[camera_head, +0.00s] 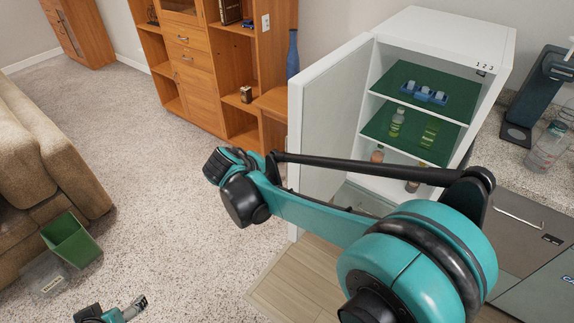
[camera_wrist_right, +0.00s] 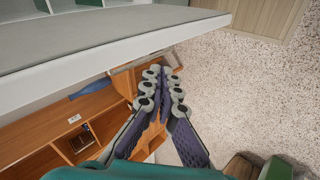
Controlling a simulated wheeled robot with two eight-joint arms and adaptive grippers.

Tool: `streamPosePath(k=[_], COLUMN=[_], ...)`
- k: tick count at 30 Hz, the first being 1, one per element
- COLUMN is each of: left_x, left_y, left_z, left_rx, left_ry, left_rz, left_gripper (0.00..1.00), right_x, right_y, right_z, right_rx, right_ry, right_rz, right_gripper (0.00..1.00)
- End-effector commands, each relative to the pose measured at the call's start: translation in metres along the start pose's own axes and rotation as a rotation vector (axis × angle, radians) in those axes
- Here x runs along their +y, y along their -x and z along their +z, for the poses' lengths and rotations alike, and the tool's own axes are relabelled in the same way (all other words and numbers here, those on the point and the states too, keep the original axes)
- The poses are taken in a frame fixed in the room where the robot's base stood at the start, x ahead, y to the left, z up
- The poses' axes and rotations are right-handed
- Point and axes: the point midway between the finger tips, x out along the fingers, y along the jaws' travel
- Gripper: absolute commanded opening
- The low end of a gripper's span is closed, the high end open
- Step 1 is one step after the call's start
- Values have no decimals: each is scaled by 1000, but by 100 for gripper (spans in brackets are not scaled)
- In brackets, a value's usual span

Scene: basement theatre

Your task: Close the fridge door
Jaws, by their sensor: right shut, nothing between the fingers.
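The small white fridge (camera_head: 432,22) stands against the wall at right. Its door (camera_head: 325,105) is open, swung out from the left side toward me. My right arm crosses in front of the fridge in the head view, where I cannot make out its gripper. In the right wrist view my right gripper (camera_wrist_right: 163,88) is shut and empty. The white door (camera_wrist_right: 120,53) runs across the top of that view, close beyond the fingers; I cannot tell whether they touch. My left gripper (camera_head: 138,304) is at the bottom left, low over the carpet; its jaw opening is unclear.
Inside the fridge are green shelves with a blue holder (camera_head: 425,92) and several bottles. A wooden cabinet (camera_head: 200,90) and blue vase (camera_head: 293,55) stand left of the door. A beige sofa (camera_head: 40,150) and green bin (camera_head: 70,240) are at left. Carpet between is clear.

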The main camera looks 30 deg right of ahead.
Motion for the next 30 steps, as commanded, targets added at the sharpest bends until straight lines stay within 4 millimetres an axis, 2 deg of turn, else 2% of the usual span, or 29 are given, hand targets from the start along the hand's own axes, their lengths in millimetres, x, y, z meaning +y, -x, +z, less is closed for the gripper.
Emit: streamPosePath(k=[1, 6, 12, 18, 22, 26, 30], left_x=[0, 0, 0, 0, 0, 0, 0], left_y=[-4, -10, -16, -20, -21, -23, -28], left_z=[2, 7, 11, 14, 15, 16, 20], left_rx=[0, 0, 0, 0, 0, 0, 0], left_ry=[0, 0, 0, 0, 0, 0, 0], left_rz=[0, 0, 0, 0, 0, 0, 0], left_gripper=[75, 75, 75, 75, 75, 75, 75], right_x=[0, 0, -22, -49, -58, -54, -38], right_y=[-16, -57, -95, -113, -117, -123, -138], right_z=[-17, -61, -95, -103, -103, -101, -97], right_rx=[-22, -103, -180, -224, -236, -240, -242], right_ry=[27, 100, 140, 142, 138, 136, 135], right_rz=[61, 300, 577, 767, 824, 840, 839], right_gripper=[0, 0, 0, 0, 0, 0, 0])
